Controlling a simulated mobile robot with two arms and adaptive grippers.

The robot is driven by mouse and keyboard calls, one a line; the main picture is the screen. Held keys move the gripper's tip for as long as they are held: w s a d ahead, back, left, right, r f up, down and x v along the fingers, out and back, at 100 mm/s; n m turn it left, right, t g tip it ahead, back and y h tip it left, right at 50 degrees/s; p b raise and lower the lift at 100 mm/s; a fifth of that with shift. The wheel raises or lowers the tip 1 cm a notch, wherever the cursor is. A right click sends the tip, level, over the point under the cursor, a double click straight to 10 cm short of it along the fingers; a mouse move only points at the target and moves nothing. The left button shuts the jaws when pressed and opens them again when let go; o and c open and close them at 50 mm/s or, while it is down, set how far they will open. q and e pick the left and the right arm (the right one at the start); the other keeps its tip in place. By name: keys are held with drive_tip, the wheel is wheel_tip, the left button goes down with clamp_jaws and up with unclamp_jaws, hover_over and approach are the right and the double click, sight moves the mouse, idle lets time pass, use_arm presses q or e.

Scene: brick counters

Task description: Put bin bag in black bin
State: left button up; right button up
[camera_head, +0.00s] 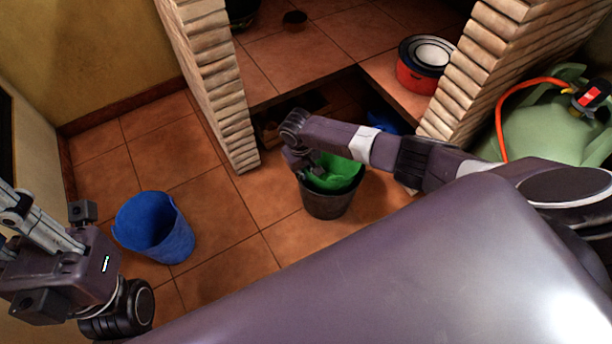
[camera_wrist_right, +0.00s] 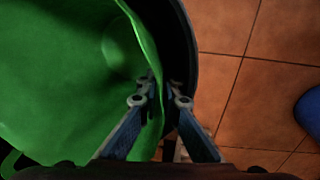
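The green bin bag (camera_head: 338,172) is inside the black bin (camera_head: 328,204), which stands upright on the floor. In the right wrist view, the open bag (camera_wrist_right: 60,80) fills the left side. The black bin's rim (camera_wrist_right: 186,50) curves just to its right. My right gripper (camera_head: 297,160) is at the bin's left rim. In its wrist view, the fingers (camera_wrist_right: 165,90) are close together, with the bag's edge between them; whether they press on it is unclear. My left gripper (camera_head: 125,310) is at lower left, apart from the bag; its fingers cannot be made out.
A blue bin (camera_head: 155,228) stands on the tiles to the left. Brick pillars (camera_head: 215,80) flank a tiled shelf with a red pot (camera_head: 424,65). A green gas cylinder (camera_head: 555,115) with an orange hose is at right. Floor between the bins is clear.

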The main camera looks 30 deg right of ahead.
drive_tip(key=o, duration=0.4)
drive_tip(key=shift+r, duration=0.1)
wheel_tip(320, 180, up, 12)
drive_tip(key=a, duration=0.1)
idle(0.4)
drive_tip(key=shift+s+a, duration=0.1)
idle(0.5)
